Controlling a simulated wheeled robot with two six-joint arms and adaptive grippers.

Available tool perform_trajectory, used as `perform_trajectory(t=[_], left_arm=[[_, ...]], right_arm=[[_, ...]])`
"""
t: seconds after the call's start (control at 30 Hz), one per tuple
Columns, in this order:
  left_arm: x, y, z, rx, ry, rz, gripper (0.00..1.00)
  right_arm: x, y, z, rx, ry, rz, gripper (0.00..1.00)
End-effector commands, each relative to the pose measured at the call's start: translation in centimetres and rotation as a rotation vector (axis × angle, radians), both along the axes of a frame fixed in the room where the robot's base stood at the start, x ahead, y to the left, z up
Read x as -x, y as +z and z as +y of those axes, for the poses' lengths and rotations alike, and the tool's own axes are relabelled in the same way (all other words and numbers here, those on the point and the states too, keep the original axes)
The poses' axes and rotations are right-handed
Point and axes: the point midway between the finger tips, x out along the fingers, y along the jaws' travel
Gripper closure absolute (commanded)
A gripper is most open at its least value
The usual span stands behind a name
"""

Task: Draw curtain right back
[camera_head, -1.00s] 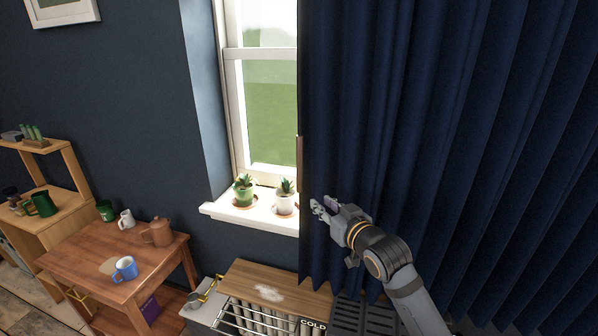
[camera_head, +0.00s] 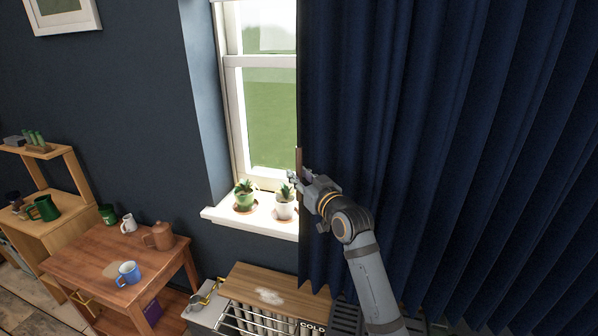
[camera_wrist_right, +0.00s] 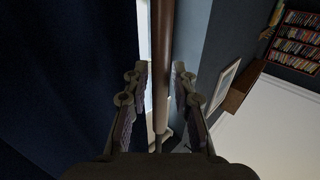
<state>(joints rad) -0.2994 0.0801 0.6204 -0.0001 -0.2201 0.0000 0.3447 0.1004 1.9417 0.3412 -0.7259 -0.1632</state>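The dark blue curtain (camera_head: 390,110) hangs in folds over the right side of the window (camera_head: 268,110). A thin brown rod (camera_head: 299,165) hangs at the curtain's left edge. My right gripper (camera_head: 297,179) is at the rod's lower part, in front of the window sill. In the right wrist view the rod (camera_wrist_right: 162,60) runs between the two open fingers of the right gripper (camera_wrist_right: 160,98), with a gap on each side. The curtain (camera_wrist_right: 60,80) fills the left of that view. My left gripper is not in view.
A small table (camera_head: 80,262) with mugs stands at left.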

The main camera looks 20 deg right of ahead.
Motion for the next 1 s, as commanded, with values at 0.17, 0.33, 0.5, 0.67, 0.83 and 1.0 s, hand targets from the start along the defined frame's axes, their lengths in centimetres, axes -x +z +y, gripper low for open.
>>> perform_trajectory(t=[0.17, 0.33, 0.5, 0.67, 0.83, 1.0], left_arm=[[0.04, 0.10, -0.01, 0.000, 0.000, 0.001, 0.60], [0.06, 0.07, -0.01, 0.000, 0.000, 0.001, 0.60], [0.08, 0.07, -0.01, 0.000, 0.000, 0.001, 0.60], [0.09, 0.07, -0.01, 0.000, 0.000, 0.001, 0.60], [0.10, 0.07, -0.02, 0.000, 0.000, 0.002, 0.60], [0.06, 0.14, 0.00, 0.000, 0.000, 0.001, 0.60]], right_arm=[[-0.42, -0.01, 0.09, 0.000, 0.000, -0.001, 0.74], [-0.39, -0.02, 0.09, 0.000, 0.000, -0.001, 0.80], [-0.37, -0.02, 0.07, 0.000, 0.000, -0.001, 1.00], [-0.36, -0.03, 0.07, 0.000, 0.000, -0.001, 1.00], [-0.36, -0.04, 0.07, 0.000, 0.000, 0.000, 1.00], [-0.36, -0.04, 0.07, 0.000, 0.000, 0.000, 1.00]])
